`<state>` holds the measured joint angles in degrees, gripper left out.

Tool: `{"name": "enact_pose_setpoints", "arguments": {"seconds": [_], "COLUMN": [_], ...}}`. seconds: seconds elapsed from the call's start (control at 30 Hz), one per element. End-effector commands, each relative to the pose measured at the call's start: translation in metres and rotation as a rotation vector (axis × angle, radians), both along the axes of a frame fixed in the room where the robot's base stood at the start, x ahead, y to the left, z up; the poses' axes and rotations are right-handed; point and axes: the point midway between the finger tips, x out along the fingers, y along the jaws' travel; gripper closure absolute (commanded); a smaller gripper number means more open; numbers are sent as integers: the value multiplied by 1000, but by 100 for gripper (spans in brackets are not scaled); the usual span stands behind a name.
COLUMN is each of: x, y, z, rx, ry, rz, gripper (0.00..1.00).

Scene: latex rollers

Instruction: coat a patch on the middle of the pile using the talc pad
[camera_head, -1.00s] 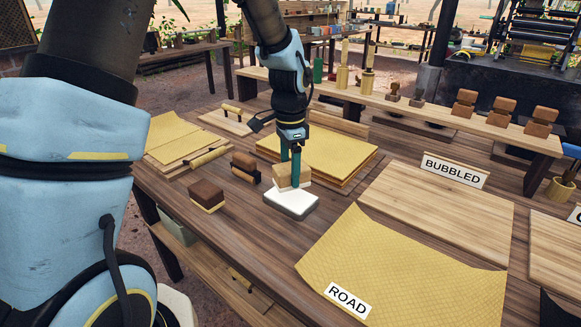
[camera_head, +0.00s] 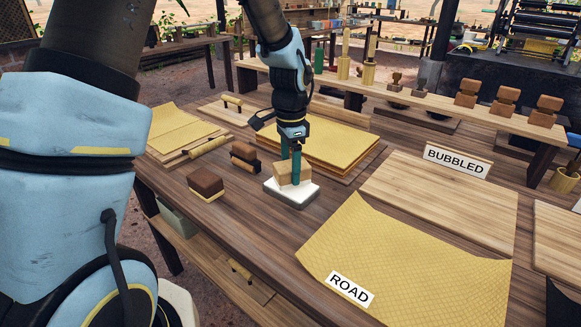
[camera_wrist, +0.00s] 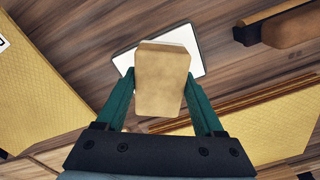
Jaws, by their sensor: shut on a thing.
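My gripper (camera_head: 291,168) is shut on the talc pad (camera_head: 301,177), a tan block, with one green finger on each side of it. The pad is low over a white tray (camera_head: 272,192) and appears to rest on it; its underside is hidden. In the wrist view the pad (camera_wrist: 162,80) sits between the green fingers above the white tray (camera_wrist: 192,42). The pile (camera_head: 345,150) is a stack of yellow sheets just behind the tray, partly hidden by my gripper; it also shows in the wrist view (camera_wrist: 265,125) at lower right.
A dark brown block (camera_head: 206,186) and a roller-like block (camera_head: 244,156) stand left of the tray. A yellow sheet marked ROAD (camera_head: 410,255) lies in front at right, with a bare board marked BUBBLED (camera_head: 440,200) behind it. More yellow sheets (camera_head: 178,135) lie at far left.

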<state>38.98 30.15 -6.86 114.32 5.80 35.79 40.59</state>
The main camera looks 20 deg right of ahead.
Motion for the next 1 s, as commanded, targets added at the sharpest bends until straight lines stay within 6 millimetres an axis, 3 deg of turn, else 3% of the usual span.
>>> {"name": "enact_pose_setpoints", "arguments": {"seconds": [1.0], "x": [0], "y": [0], "z": [-9], "rx": [0], "ry": [0], "rz": [0], "gripper": [75]}}
